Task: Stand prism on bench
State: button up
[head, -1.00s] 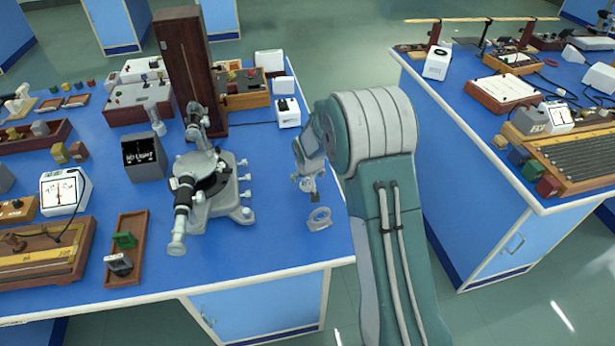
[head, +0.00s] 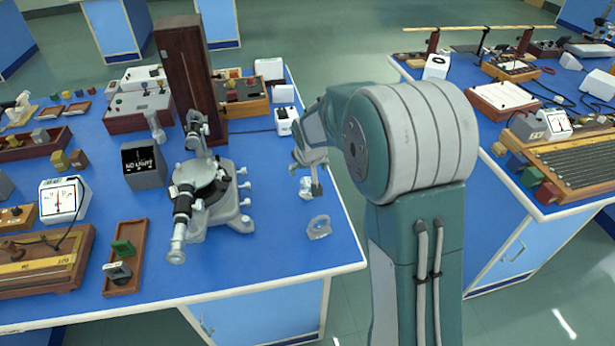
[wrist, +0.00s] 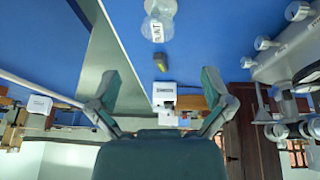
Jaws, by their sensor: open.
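My gripper (head: 314,188) is open and empty above the right part of the blue bench (head: 275,247). Its two fingers stand wide apart in the wrist view (wrist: 160,88). A clear, glassy piece (head: 319,227) sits on the bench near its front right corner, in front of the gripper. A small dark and yellowish block (wrist: 161,63) lies nearer the fingers. I cannot tell which piece is the prism.
A grey spectrometer (head: 208,190) stands left of the gripper. A tall brown wooden case (head: 187,70) and a small white box (head: 286,121) stand behind. A wooden tray (head: 126,258) is at front left. The bench around the clear piece is free. An aisle separates another bench (head: 505,190).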

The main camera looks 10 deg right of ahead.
jog(key=s+r, duration=1.3)
jog(key=s, duration=0.1)
jog(key=s+r+t, duration=0.1)
jog(key=s+r, duration=0.2)
jog(key=s, duration=1.5)
jog(key=shift+s+d+y, duration=0.3)
